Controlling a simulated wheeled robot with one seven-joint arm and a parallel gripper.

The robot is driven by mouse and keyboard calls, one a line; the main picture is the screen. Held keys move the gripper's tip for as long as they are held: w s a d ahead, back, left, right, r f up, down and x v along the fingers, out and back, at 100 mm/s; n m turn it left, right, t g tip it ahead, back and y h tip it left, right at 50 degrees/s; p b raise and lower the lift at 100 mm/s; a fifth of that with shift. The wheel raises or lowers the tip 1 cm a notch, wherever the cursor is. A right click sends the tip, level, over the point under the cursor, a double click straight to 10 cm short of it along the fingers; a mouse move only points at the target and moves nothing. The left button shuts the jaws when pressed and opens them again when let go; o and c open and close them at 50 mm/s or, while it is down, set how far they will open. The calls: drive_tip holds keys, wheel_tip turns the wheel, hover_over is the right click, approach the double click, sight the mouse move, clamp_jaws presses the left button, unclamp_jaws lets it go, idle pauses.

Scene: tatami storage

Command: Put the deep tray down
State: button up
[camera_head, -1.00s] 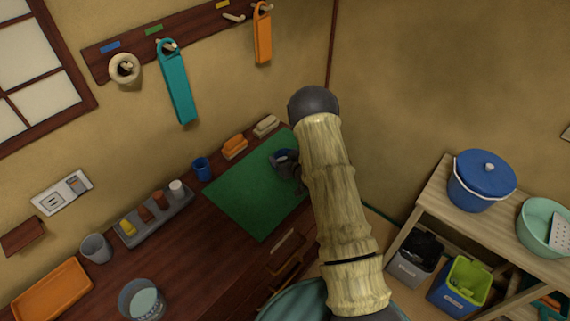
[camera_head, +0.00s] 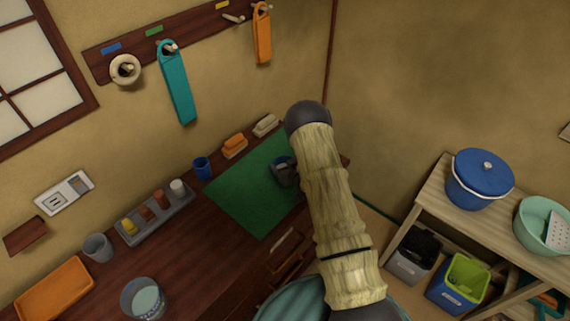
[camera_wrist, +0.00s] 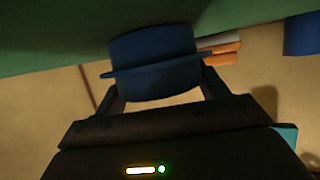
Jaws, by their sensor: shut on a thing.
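A dark blue, round, deep tray (camera_wrist: 152,52) with a projecting rim sits between the two fingers of my gripper (camera_wrist: 160,86) in the wrist view. My gripper is shut on it. The green mat (camera_wrist: 60,35) lies right against the tray's far end in that view; I cannot tell whether they touch. In the head view my gripper (camera_head: 284,172) is a small dark shape over the right part of the green mat (camera_head: 238,190). My arm hides much of it, and the tray is hard to make out there.
A blue cup (camera_head: 202,167), an orange block (camera_head: 235,146) and a pale block (camera_head: 265,125) stand along the mat's wall side. A grey rack (camera_head: 155,213) of small containers and a glass bowl (camera_head: 143,298) are to the left. The left of the mat is clear.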

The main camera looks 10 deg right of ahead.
drive_tip(key=shift+f, duration=0.15)
drive_tip(key=o, duration=1)
drive_tip(key=shift+c, duration=0.2)
drive_tip(key=b+v, duration=0.3)
drive_tip(key=v, duration=0.9)
drive_tip(key=shift+r, duration=0.2)
